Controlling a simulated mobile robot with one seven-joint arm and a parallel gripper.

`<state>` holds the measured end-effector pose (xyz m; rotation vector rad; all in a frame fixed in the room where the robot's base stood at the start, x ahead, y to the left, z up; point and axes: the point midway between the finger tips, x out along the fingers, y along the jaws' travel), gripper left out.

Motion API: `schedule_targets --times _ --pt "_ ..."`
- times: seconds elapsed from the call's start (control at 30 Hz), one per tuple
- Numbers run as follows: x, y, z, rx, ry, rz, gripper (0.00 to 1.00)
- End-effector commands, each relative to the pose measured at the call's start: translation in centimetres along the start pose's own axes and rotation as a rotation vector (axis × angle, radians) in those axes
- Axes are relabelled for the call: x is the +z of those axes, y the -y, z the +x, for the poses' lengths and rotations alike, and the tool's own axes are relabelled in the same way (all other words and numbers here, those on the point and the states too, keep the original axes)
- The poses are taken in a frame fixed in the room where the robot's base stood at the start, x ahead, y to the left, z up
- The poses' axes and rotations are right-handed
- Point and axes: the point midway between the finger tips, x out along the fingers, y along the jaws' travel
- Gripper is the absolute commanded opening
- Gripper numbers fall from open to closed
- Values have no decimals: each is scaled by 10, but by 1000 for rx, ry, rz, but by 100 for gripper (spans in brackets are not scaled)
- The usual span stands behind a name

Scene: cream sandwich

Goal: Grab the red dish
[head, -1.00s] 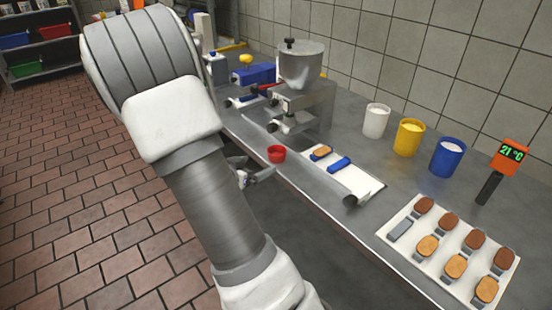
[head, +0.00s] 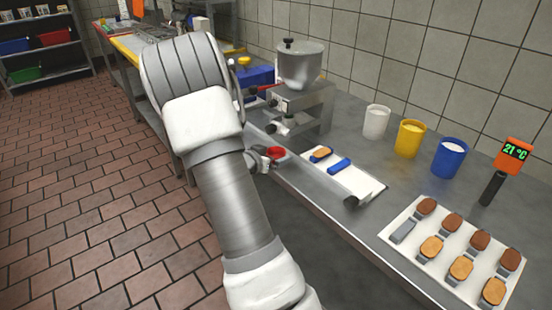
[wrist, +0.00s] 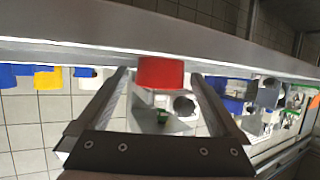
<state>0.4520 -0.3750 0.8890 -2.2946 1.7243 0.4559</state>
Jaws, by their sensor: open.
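The red dish (head: 277,153) is a small round cup at the front edge of the steel counter, left of the white board. In the wrist view the red dish (wrist: 160,73) shows between the ends of my two fingers, with a gap on each side. My gripper (wrist: 160,76) is open and empty. In the head view my gripper (head: 266,158) is right at the dish's left side, partly hidden behind my arm. I cannot tell how far the fingers reach around the dish.
A steel hopper machine (head: 300,85) stands behind the dish. A white board (head: 362,183) with a blue item lies to the right. White (head: 376,121), yellow (head: 410,138) and blue (head: 449,158) cups line the wall. A tray (head: 410,255) of biscuits is at the front right.

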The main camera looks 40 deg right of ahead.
Motion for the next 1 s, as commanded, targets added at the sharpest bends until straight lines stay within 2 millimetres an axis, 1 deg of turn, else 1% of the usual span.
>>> schedule_targets --times 0.1,0.17,0.2,0.57,0.6,0.83,1.0 --pt "0 0 0 0 0 0 100" --pt "0 0 0 0 0 0 89" --pt "0 0 0 0 0 0 82" --pt "0 0 -1 0 0 0 17" --pt "0 0 -1 0 0 0 16" --pt "-1 0 -1 0 0 0 15" --pt "-12 0 -6 -1 -1 0 15"
